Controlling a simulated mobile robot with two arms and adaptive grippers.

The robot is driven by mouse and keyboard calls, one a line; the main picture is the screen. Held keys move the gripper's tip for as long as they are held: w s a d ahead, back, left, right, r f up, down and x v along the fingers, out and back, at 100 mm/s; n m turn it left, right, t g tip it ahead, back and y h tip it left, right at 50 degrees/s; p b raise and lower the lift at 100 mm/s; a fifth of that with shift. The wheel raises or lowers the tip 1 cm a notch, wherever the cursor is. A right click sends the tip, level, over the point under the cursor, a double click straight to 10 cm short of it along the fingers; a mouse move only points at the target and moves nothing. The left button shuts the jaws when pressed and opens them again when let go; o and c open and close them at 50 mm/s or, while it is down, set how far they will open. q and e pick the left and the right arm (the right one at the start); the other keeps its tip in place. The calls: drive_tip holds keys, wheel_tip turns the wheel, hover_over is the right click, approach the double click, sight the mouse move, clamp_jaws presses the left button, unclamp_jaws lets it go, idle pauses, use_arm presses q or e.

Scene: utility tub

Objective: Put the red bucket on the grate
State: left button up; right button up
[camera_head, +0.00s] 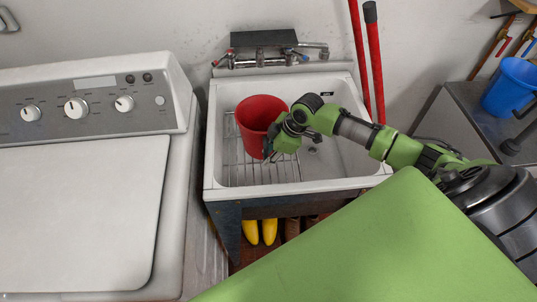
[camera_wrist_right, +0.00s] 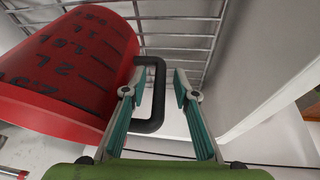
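The red bucket (camera_head: 258,118) is in the left part of the sink, over the wire grate (camera_head: 245,172), and looks upright and resting on it. Its base is partly hidden. In the right wrist view the bucket (camera_wrist_right: 75,60) has dark volume marks and a black handle (camera_wrist_right: 158,85), with the grate (camera_wrist_right: 185,28) beyond it. My right gripper (camera_head: 270,148) is at the bucket's right side. In the wrist view the right gripper (camera_wrist_right: 158,92) has its fingers apart, with the handle between them and a gap on its right. My left gripper is out of view.
The white sink (camera_head: 345,172) has a tap (camera_head: 262,58) at its back wall. A white washing machine (camera_head: 80,210) stands left. Red poles (camera_head: 375,75) lean behind the sink. A blue bucket (camera_head: 512,85) is on the right counter. Yellow boots (camera_head: 260,232) stand below.

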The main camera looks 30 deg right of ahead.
drive_tip(key=v, duration=1.2)
drive_tip(key=shift+b, duration=0.45)
